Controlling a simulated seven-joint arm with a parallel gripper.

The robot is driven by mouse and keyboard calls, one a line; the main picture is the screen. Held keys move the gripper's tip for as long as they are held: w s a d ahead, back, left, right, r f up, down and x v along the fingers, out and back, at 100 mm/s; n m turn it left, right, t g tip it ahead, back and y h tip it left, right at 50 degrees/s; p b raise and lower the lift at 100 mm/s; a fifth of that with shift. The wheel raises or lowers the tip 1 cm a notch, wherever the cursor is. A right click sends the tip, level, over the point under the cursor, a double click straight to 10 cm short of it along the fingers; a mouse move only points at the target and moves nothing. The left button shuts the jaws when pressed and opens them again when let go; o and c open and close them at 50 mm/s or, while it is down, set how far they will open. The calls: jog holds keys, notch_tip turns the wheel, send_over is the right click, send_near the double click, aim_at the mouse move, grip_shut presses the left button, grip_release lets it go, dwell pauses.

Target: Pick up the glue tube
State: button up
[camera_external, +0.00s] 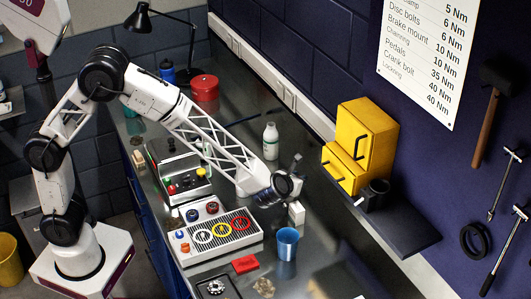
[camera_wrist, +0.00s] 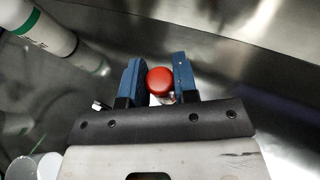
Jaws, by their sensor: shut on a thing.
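My gripper (camera_wrist: 160,78) has its two blue fingers closed on either side of a round red cap in the wrist view. The cap seems to top the glue tube (camera_wrist: 160,80); a little white shows just below it, and the rest of the tube is hidden. In the external view my gripper (camera_external: 291,187) is low over the bench, between the white bottle and the blue cup. A small white object (camera_external: 296,213) shows just below it; I cannot tell if this is the tube's body.
A white bottle with green (camera_external: 270,141) stands behind my gripper. A blue cup (camera_external: 287,244) and a tray of rings and knobs (camera_external: 247,238) are in front. A yellow drawer cabinet (camera_external: 362,140) stands to the right. Bare metal bench lies around the fingers.

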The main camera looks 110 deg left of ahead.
jog(key=shift+r, duration=5)
jog(key=shift+d, duration=0.1)
